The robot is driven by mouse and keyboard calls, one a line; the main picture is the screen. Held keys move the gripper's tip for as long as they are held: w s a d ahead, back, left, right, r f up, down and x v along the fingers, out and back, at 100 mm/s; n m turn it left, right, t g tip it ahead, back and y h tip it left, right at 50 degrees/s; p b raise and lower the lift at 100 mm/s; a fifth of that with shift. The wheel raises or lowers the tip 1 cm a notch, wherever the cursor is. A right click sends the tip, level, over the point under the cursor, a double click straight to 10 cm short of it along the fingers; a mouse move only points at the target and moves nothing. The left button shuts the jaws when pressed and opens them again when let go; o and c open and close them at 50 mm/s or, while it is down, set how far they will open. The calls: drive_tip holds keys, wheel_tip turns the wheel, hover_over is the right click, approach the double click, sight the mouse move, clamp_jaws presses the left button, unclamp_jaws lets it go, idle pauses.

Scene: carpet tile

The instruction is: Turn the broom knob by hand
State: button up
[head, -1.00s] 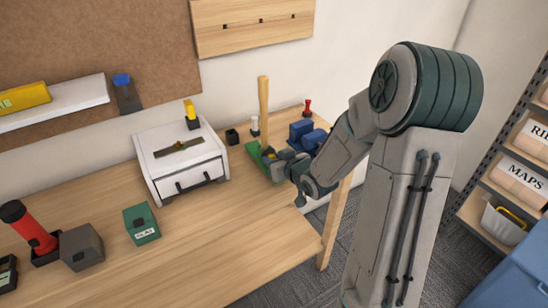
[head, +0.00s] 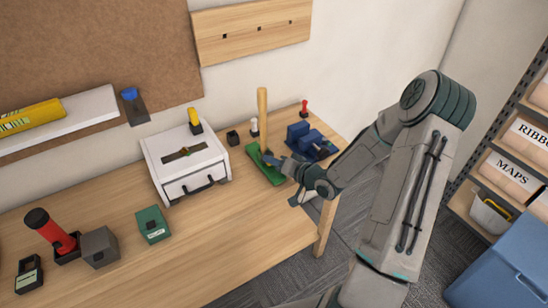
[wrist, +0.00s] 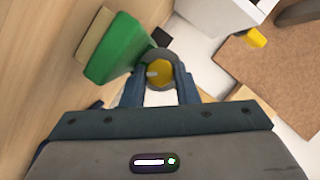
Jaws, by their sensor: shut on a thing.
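The green broom (head: 262,175) stands at the back right of the table, with its wooden handle (head: 262,118) upright. It also shows as a green shape in the wrist view (wrist: 118,52). The broom knob (wrist: 159,73) is round, with a yellow face and a grey rim and a pale mark on the yellow. My gripper (wrist: 159,82) is shut on the knob, one finger on each side. In the head view my gripper (head: 273,161) is at the near right side of the broom, and the knob is hidden there.
A blue device (head: 308,139) stands close right of the broom. A white drawer box (head: 185,160) is to its left, with a small black block (head: 232,137) behind. Shelving (head: 510,165) stands at right.

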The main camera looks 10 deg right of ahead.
drive_tip(key=shift+m, duration=0.4)
drive_tip(key=shift+y, duration=0.3)
drive_tip(key=o, duration=1)
drive_tip(key=shift+s, duration=0.1)
drive_tip(key=shift+f, duration=0.1)
drive_tip(key=shift+d+f, duration=0.1)
drive_tip(key=shift+d, duration=0.05)
drive_tip(key=shift+s+p, duration=0.1)
drive_tip(key=shift+p, duration=0.2)
